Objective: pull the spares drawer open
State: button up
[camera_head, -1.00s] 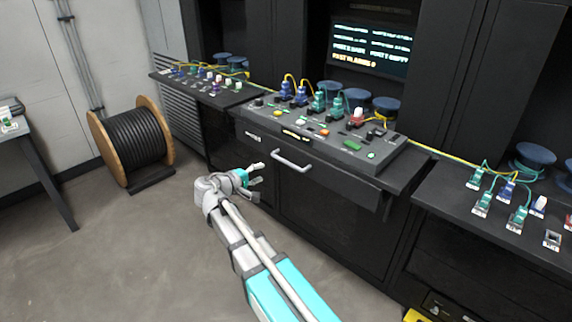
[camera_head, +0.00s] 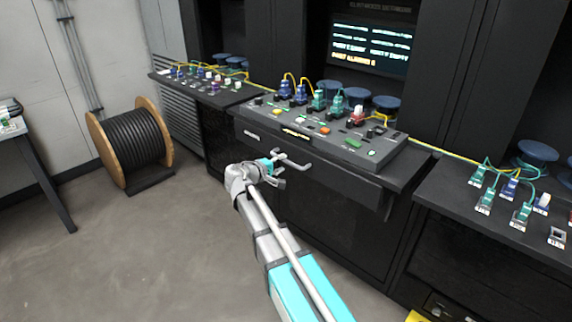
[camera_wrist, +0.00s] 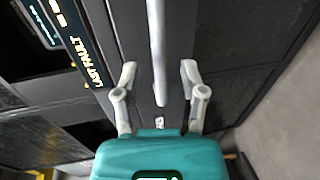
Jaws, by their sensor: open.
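The drawer (camera_head: 335,188) is a dark front under the sloped console, with a pale bar handle (camera_head: 297,164) across it. Its front looks the same as before, with no clear gap showing. In the wrist view the handle (camera_wrist: 157,50) is a pale bar running down from the top edge, its end between my fingers. My gripper (camera_head: 277,170) is at the left part of the handle in the head view. In the wrist view my gripper (camera_wrist: 160,78) is open, with one finger on each side of the bar and space between. I cannot tell whether either finger touches it.
The console (camera_head: 320,130) above carries buttons, plugs and cables. A side bench (camera_head: 490,205) with connectors stands at the right, and another bench (camera_head: 205,88) at the back left. A wooden cable reel (camera_head: 130,145) stands on the floor.

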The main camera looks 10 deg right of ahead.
aim_at(286, 161)
jog(key=shift+x, duration=1.6)
grip_shut()
